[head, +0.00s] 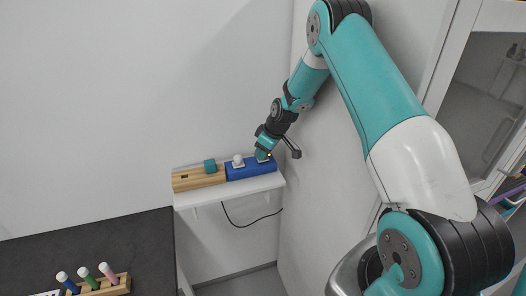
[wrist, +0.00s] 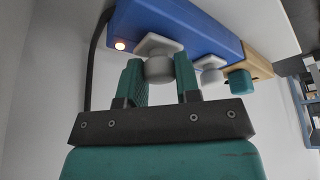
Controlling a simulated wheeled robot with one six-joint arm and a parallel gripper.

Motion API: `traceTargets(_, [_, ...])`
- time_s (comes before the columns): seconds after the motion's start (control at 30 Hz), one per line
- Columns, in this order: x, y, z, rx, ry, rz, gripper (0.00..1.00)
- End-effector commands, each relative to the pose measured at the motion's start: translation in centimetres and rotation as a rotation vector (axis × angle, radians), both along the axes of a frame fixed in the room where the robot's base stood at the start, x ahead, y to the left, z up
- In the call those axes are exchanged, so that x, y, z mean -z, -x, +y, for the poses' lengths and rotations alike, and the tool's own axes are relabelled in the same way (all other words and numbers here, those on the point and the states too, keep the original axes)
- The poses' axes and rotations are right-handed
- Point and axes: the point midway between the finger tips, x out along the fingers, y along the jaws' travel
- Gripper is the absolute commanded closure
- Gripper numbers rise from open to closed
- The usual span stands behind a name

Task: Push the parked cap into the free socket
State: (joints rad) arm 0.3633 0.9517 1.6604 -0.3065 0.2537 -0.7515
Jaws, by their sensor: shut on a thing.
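My gripper (head: 262,155) is at the right end of a blue block (head: 240,172) on a small wall shelf. In the wrist view its two teal fingers (wrist: 158,64) are shut on a rounded grey cap (wrist: 160,71). The cap sits against a white angular socket plate (wrist: 158,45) on the blue block; how deep it sits cannot be told. A teal block-shaped piece (head: 210,165) stands on the wooden block.
The wooden block (head: 190,180) adjoins the blue block on the white shelf (head: 225,193). A small orange light (wrist: 120,45) glows on the blue block. A black cable (head: 245,225) hangs below. Several capped tubes in a wooden rack (head: 105,287) stand on the dark table (head: 100,240).

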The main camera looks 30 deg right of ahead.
Motion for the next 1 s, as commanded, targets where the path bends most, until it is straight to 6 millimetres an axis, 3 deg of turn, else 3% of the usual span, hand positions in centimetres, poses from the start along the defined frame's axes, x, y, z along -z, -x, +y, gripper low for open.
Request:
traceTargets(0.33, [0.28, 0.04, 0.00, 0.000, 0.000, 0.001, 0.92])
traceTargets(0.37, [0.28, 0.04, 0.00, 0.000, 0.000, 0.001, 0.65])
traceTargets(0.47, [0.26, 0.04, 0.00, 0.000, 0.000, 0.001, 0.42])
traceTargets(0.67, [0.25, 0.02, 0.00, 0.000, 0.000, 0.001, 0.40])
traceTargets(0.77, [0.25, 0.02, 0.01, 0.000, 0.000, 0.001, 0.19])
traceTargets(1.0, [0.24, 0.02, 0.00, 0.000, 0.000, 0.001, 0.18])
